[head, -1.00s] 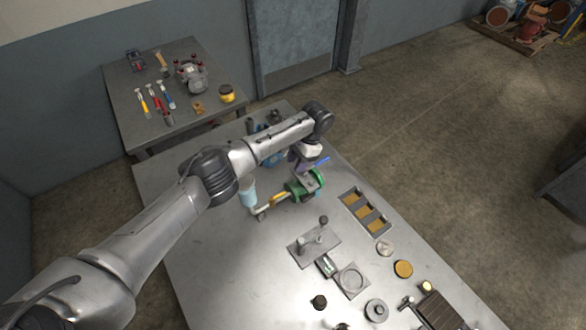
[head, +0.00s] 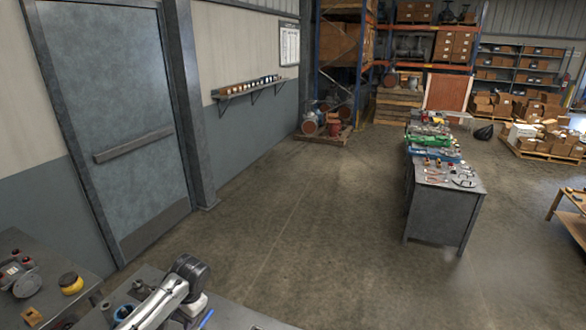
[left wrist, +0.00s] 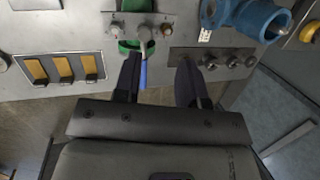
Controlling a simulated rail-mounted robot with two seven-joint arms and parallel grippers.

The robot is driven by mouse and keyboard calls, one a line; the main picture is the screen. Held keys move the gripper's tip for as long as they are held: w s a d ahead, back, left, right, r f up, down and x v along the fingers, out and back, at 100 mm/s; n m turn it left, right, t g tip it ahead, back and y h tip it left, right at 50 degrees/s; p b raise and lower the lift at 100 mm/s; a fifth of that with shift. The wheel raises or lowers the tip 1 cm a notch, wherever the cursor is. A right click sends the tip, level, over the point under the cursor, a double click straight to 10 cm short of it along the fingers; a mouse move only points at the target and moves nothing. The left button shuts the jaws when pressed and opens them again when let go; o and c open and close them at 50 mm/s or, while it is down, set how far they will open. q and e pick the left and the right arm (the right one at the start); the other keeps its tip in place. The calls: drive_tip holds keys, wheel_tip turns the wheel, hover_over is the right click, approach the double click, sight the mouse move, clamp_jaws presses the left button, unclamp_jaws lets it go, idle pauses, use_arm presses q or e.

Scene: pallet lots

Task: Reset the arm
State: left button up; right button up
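My left arm (head: 165,298) shows at the bottom left of the head view, reaching over the near workbench. Its gripper is largely cut off there. In the left wrist view my left gripper (left wrist: 158,62) has its two dark fingers spread apart, with nothing held between them. A blue handle (left wrist: 143,74) shows beside the inner side of the left finger. A green part (left wrist: 130,47) lies just beyond that finger, partly hidden. I cannot tell whether the fingers touch either. My right gripper is in neither view.
In the wrist view a tray with yellow-brown slots (left wrist: 62,82) lies left and a blue pump-like casting (left wrist: 258,20) at the upper right. In the head view a door (head: 115,120) stands left, a loaded workbench (head: 440,215) right, with open floor between.

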use_arm(q)
drive_tip(key=w+d+r+m+t, duration=0.1)
drive_tip(key=w+d+r+t, duration=0.1)
drive_tip(key=d+r+t, duration=0.4)
drive_tip(key=w+d+r+m+t, duration=0.1)
drive_tip(key=w+d+r, duration=0.15)
drive_tip(key=r, duration=0.45)
drive_tip(key=s+d+r+t+h, duration=0.3)
drive_tip(key=s+d+r+t, duration=0.2)
drive_tip(key=s+d+r, duration=0.15)
drive_tip(key=s+a+f+n+g, duration=0.2)
drive_tip(key=s+f, duration=0.7)
drive_tip(key=s, duration=0.5)
drive_tip(key=s+a+f+n+g, duration=0.1)
drive_tip(key=s+a+f+g, duration=0.15)
drive_tip(key=s+f, duration=0.9)
drive_tip(key=s+a+f+n+g, duration=0.1)
drive_tip(key=s+f+n+g, duration=0.15)
drive_tip(key=s+f, duration=0.9)
drive_tip(key=w+r+p+v, duration=0.1)
drive_tip(key=w+p+v, duration=0.2)
drive_tip(key=p+v, duration=1.5)
wheel_tip(320, 180, up, 3)
drive_tip(key=shift+s+a+r+m, duration=0.2)
drive_tip(key=shift+s+a+m, duration=0.2)
drive_tip(key=shift+s, duration=0.2)
